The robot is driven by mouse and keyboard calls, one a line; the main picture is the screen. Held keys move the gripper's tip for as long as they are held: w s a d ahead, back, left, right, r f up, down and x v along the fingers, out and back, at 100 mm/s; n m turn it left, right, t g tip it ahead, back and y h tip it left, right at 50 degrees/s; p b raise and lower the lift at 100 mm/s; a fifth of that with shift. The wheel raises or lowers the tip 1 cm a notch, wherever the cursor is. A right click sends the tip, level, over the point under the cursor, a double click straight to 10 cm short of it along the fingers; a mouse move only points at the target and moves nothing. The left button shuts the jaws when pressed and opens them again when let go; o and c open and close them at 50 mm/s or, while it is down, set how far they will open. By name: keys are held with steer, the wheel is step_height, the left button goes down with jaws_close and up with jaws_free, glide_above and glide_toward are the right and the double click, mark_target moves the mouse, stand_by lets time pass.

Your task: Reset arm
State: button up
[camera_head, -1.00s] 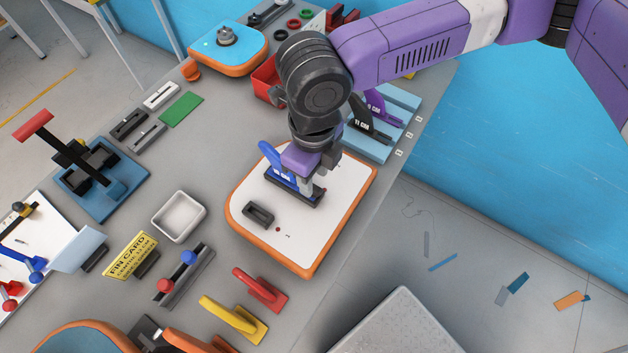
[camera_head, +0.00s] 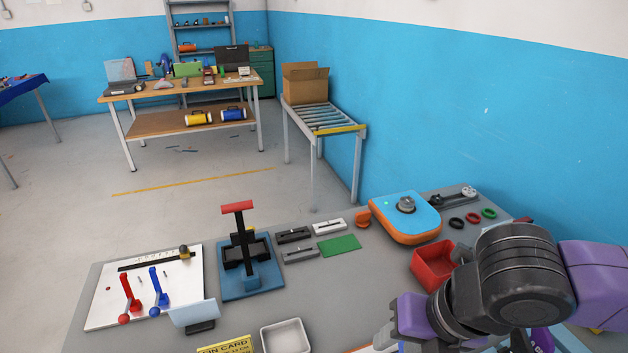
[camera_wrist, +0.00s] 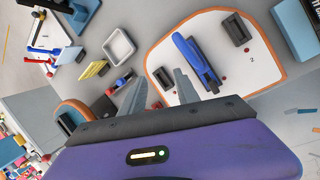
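My gripper (camera_wrist: 159,88) shows in the wrist view with its two grey fingers apart and nothing between them. Below it lies the orange-rimmed white board (camera_wrist: 218,22). A blue fin (camera_wrist: 193,58) is on that board, apart from the fingers. In the head view my wrist and arm fill the lower right, and the fingertips are cut off or hidden.
In the head view, a red bin (camera_head: 433,266) stands close to my wrist. A blue press with a red handle (camera_head: 238,208), a white tray (camera_head: 287,337) and a blue-topped board (camera_head: 405,217) share the grey table. The floor beyond is mostly clear.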

steer(key=w+a+r+m+t+y, duration=0.25)
steer(key=a+r+y, duration=0.25)
steer(key=a+r, duration=0.4)
steer(key=w+a+r+m+t+y, duration=0.25)
steer(key=a+r+y, duration=0.25)
steer(key=a+r, duration=0.4)
step_height(320, 180, up, 15)
steer(key=s+d+m+t+y, duration=0.1)
steer(key=d+m+t+y, duration=0.2)
steer(key=m+t+y, duration=0.35)
steer(key=d+m+t+h, duration=0.7)
steer(key=d+m+t, duration=0.15)
steer(key=m, duration=0.55)
steer(key=s+d+f+m+h, duration=0.3)
steer(key=d+f+m+h, duration=0.2)
steer(key=f+m+h, duration=0.25)
steer(key=s+d+f+m+h, duration=0.3)
steer(key=d+f+m+h, duration=0.25)
steer(key=f+h, duration=0.2)
steer(key=s+d+f+n+g+y, duration=0.1)
steer(key=s+f+g, duration=0.3)
steer(key=s+f, duration=0.8)
steer(key=s+d+f+n+g+y+b, duration=0.1)
steer(key=s+f+n+g, duration=0.2)
steer(key=s+f, duration=0.8)
steer(key=shift+s+d+f+g+y, duration=0.15)
steer(key=shift+s+f+g+y, duration=0.3)
steer(key=shift+s, duration=0.55)
